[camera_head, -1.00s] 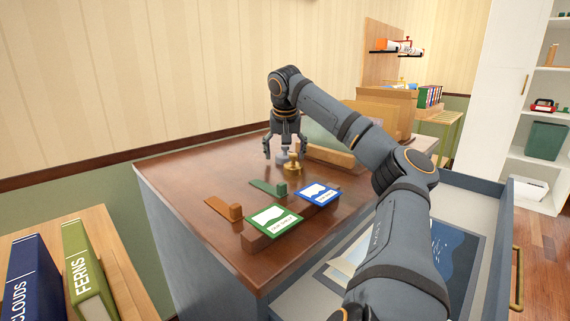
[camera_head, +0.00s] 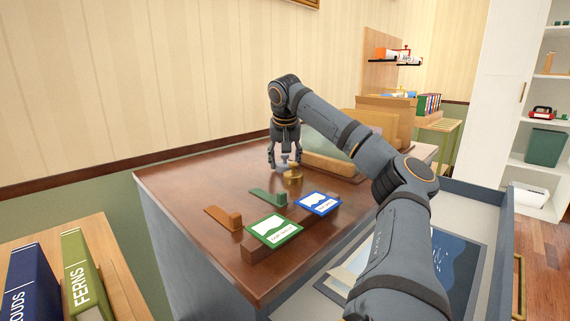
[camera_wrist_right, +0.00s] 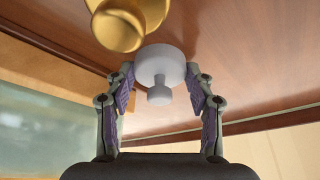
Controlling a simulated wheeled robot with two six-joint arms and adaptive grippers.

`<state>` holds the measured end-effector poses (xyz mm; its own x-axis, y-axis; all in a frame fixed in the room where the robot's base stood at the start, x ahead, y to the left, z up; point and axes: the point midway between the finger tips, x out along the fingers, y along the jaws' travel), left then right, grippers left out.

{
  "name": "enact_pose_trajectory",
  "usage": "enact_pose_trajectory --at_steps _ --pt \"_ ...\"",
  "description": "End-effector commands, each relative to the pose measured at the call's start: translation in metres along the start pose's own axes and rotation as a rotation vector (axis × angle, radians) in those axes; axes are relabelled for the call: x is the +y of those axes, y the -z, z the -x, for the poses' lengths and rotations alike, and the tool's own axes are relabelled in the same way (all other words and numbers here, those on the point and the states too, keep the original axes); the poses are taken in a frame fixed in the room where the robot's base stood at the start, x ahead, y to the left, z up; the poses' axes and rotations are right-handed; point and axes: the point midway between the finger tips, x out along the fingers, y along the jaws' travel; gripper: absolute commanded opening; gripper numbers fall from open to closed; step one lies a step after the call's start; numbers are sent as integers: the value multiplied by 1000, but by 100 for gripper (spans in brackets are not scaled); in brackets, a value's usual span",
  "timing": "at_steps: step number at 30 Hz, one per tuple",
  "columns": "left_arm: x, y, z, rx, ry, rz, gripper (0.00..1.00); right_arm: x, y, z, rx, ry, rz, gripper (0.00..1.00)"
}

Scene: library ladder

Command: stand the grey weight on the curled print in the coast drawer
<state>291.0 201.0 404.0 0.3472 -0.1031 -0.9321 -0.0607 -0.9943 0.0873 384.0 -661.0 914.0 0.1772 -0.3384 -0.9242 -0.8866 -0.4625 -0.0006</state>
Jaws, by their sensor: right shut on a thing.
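My right gripper (camera_head: 285,163) reaches down to the top of the cabinet and is shut on the grey weight. In the right wrist view the weight (camera_wrist_right: 161,70) is a pale grey disc with a small knob, between the two fingers (camera_wrist_right: 160,92). In the head view the weight is mostly hidden by the fingers. The open drawer (camera_head: 492,215) at the cabinet's right holds a dark blue print (camera_head: 455,262) with a pale raised edge (camera_head: 345,275); my right arm covers part of it. My left gripper is not in view.
A brass weight (camera_head: 292,174) stands close beside the grey one. Books (camera_head: 85,270) stand at the lower left.

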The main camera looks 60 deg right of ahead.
Motion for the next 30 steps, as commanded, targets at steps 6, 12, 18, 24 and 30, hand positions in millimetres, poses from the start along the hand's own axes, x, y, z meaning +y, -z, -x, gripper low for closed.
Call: enact_pose_trajectory --at_steps 6,12,18,24,30 --pt "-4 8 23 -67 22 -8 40 1 9 21 2 -3 -1 0" --pt "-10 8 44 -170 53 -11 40 2 4 66 7 2 0 0" --pt "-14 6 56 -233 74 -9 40 3 -23 116 5 4 2 0" --pt "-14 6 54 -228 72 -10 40 6 -55 149 6 -2 -1 0" --pt "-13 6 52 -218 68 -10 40 7 -74 168 4 -2 -1 0"
